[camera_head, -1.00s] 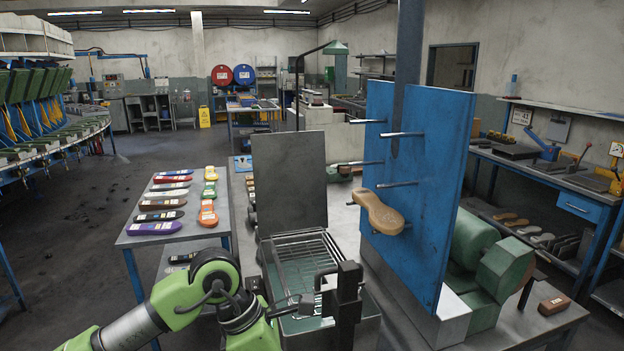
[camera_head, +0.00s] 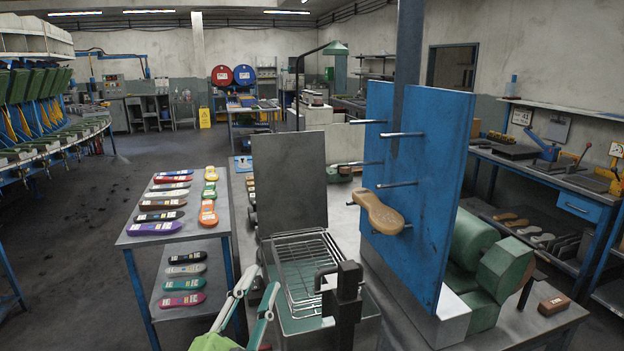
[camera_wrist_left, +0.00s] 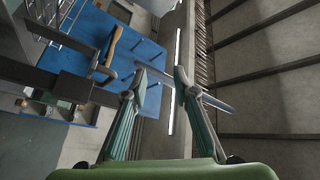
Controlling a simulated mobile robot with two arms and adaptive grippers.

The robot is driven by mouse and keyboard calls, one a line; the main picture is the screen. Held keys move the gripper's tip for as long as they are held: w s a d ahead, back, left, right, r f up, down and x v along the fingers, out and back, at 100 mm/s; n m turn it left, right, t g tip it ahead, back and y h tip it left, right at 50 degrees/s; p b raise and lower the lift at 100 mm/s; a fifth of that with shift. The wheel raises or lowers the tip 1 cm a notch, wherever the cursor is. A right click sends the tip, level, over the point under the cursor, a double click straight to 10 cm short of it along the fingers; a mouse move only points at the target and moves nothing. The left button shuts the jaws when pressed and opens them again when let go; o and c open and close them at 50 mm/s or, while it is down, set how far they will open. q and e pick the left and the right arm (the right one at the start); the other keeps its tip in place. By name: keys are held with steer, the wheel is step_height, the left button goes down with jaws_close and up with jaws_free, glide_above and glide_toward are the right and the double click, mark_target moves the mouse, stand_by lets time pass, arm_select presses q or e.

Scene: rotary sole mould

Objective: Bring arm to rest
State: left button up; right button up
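My left gripper (camera_head: 262,280) stands low at the bottom of the head view, its fingers pointing up, just left of the wire basket. In the left wrist view my left gripper (camera_wrist_left: 160,78) has its two fingers apart with nothing between them. My right gripper is in neither view. A tan sole (camera_head: 380,212) hangs on the metal pegs of the upright blue panel (camera_head: 420,150), well away from my left gripper. The sole (camera_wrist_left: 113,45) also shows in the left wrist view at the upper left, against the blue panel.
A wire basket (camera_head: 305,262) sits in an open metal box with a raised grey lid (camera_head: 290,185), close to my left gripper. A black handle (camera_head: 345,300) stands at its front. A table (camera_head: 130,238) with several coloured soles is at left. Floor at far left is clear.

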arm_select(q)
steer(key=s+a+f+n+g+y, duration=0.2)
steer(key=s+a+f+n+g, duration=0.1)
steer(key=f, duration=0.4)
steer(key=s+a+f+n+g+y, duration=0.2)
steer(key=s+a+f+n+g, duration=0.15)
steer(key=f, duration=0.45)
steer(key=s+a+f+n+g+y, duration=0.2)
steer(key=a+f, duration=0.2)
steer(key=f, duration=0.3)
steer(key=s+f+n+g, duration=0.1)
steer(key=s+f+g, duration=0.4)
steer(key=s, duration=0.5)
steer(key=s+f+n+g, duration=0.2)
steer(key=s+f+g, duration=0.2)
steer(key=s+f, duration=0.45)
step_height(320, 180, down, 24)
steer(key=s, duration=0.3)
steer(key=s+a+f+g, duration=0.1)
steer(key=s+a+f, duration=0.1)
steer(key=s+f, duration=0.6)
steer(key=s+a+f+g, duration=0.1)
steer(key=s+f, duration=0.8)
steer(key=shift+a+m+h, duration=0.3)
steer(key=shift+a+m, duration=0.1)
steer(key=shift+m, duration=0.05)
